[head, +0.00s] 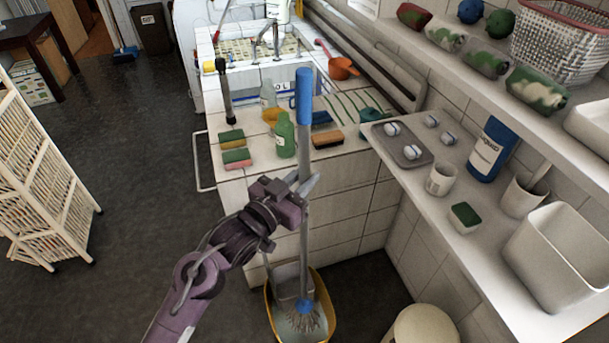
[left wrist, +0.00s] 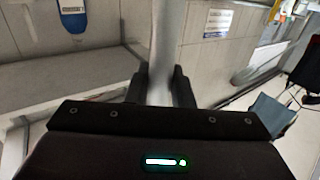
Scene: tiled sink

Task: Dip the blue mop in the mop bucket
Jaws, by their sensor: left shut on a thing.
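The blue mop (head: 303,97) stands nearly upright in the head view, with a blue grip on top, a grey pole and a stringy head at the bottom. My left gripper (head: 309,187) is shut on the pole, about midway down. In the left wrist view the pole (left wrist: 167,50) runs up between the two fingers. The mop head (head: 306,318) is over or inside the yellow mop bucket (head: 329,290) on the floor; I cannot tell whether it touches the bottom. A grey wringer part (head: 287,280) sits in the bucket. My right gripper is not in view.
A tiled sink counter (head: 335,170) with sponges and bottles stands just behind the mop. A shelf (head: 480,262) with cups and a tray runs along the right. A round stool (head: 424,325) is right of the bucket. Open floor lies to the left.

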